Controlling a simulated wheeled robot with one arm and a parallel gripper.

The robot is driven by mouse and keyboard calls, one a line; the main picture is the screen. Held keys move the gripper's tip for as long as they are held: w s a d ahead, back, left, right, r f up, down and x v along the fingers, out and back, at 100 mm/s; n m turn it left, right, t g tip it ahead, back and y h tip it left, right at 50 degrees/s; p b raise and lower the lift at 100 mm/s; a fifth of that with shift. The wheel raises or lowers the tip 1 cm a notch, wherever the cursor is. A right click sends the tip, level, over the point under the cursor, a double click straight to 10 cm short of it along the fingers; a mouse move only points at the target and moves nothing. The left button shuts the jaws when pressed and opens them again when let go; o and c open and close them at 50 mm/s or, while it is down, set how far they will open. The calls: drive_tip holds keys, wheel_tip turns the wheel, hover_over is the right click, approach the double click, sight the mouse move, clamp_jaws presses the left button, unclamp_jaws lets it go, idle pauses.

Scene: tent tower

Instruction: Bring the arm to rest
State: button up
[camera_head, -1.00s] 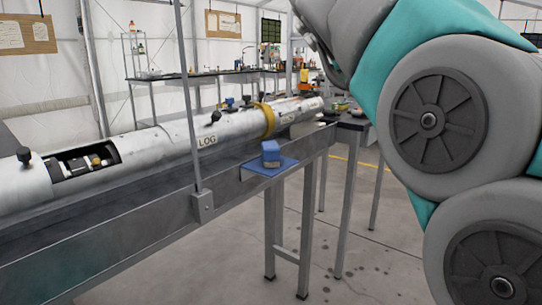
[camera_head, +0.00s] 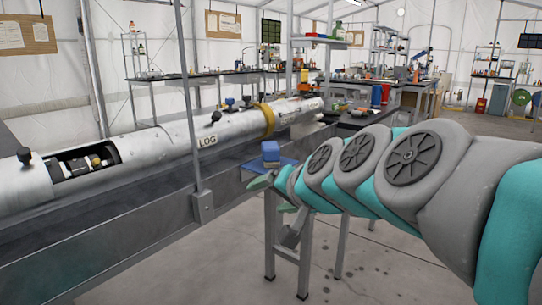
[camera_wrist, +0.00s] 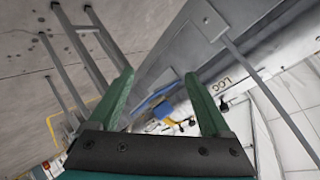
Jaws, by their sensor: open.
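My arm reaches in from the right in the head view, stretched low toward the metal bench. My gripper (camera_head: 280,206) is at its far end, beside the front edge of the bench, just below a small blue shelf (camera_head: 256,163). In the wrist view my gripper (camera_wrist: 160,85) shows two green fingers wide apart with nothing between them. The blue shelf also shows beyond the fingers in the wrist view (camera_wrist: 150,100). A blue block (camera_head: 270,153) sits on the shelf.
A long silver tube (camera_head: 165,143) marked LOG lies along the bench (camera_head: 120,240), with an open hatch at left. A thin upright post (camera_head: 192,100) stands at the bench front. Worktables (camera_head: 200,75) line the back. The floor (camera_head: 400,265) at right is open.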

drive_tip(key=s+d+f+n+g+h, duration=0.1)
drive_tip(key=s+d+f+g, duration=0.2)
drive_tip(key=s+f, duration=0.55)
drive_tip(key=s+d+f+n+g+h, duration=0.2)
drive_tip(key=s+d+f+g, duration=0.2)
drive_tip(key=s+f, duration=0.4)
drive_tip(key=s+d+f+g+h, duration=0.1)
drive_tip(key=s+d+f+g, duration=0.1)
drive_tip(key=s, duration=0.5)
drive_tip(key=s+d+f+g+h, duration=0.1)
drive_tip(key=s+d+f+g, duration=0.1)
drive_tip(key=s+d+f, duration=0.3)
drive_tip(key=shift+s+d+f+n+g+h, duration=0.35)
drive_tip(key=shift+s+d, duration=0.2)
drive_tip(key=shift+s, duration=0.4)
drive_tip(key=shift+o, duration=0.3)
